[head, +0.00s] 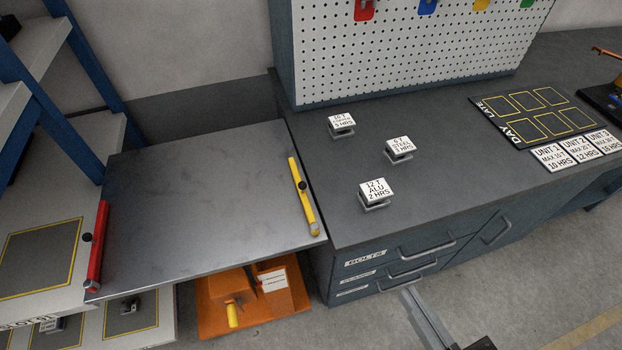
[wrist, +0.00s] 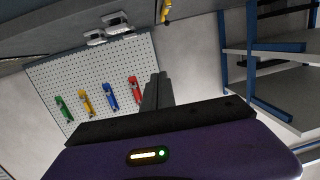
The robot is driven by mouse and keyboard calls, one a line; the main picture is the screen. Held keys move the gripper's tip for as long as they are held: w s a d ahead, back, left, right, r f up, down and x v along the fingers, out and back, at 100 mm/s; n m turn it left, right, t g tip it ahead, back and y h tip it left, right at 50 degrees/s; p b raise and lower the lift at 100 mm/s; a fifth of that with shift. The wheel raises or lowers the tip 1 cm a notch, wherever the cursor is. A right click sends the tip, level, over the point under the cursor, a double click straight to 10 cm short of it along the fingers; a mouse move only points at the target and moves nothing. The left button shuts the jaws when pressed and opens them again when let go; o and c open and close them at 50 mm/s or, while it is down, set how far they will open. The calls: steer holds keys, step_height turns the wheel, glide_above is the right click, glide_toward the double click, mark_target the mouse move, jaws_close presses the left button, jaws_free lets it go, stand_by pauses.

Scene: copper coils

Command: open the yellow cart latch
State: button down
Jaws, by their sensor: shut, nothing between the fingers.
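The yellow latch (head: 299,179) is a slim yellow bar with a black knob. It lies along the right edge of the grey metal cart top (head: 200,200), beside the dark counter. A small yellow piece, which looks like this latch, shows at the top of the wrist view (wrist: 166,10). My gripper (wrist: 157,78) is shut and empty in the wrist view, its dark fingers side by side. It is apart from the yellow piece. The red latch (head: 97,245), a similar bar with a black knob, lies along the cart top's left edge.
The dark counter (head: 420,205) carries several labelled blocks, including the ALU block (head: 374,190). A pegboard (head: 410,50) stands behind. Blue-framed shelving (head: 75,60) rises at left. An orange unit (head: 255,300) sits under the cart top. The cart top is clear between the latches.

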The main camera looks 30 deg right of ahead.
steer(key=w+d+m+g+y, duration=0.15)
steer(key=w+d, duration=0.35)
steer(key=w, duration=0.8)
steer(key=w+d+g+y, duration=0.15)
steer(key=w+d, duration=0.35)
steer(key=w, duration=0.8)
steer(key=w+d+g, duration=0.2)
steer(key=w+d, duration=0.3)
steer(key=w, duration=0.8)
steer(key=s+a+f+n+g+y, duration=0.2)
steer(key=s+a+f+g+y, duration=0.1)
steer(key=s+a+f+g, duration=0.1)
steer(key=s+f+g+b, duration=0.1)
steer(key=s+g, duration=0.1)
steer(key=s, duration=0.1)
steer(key=shift+a+f, duration=0.15)
steer(key=shift+a, duration=0.2)
steer(key=shift+w, duration=0.1)
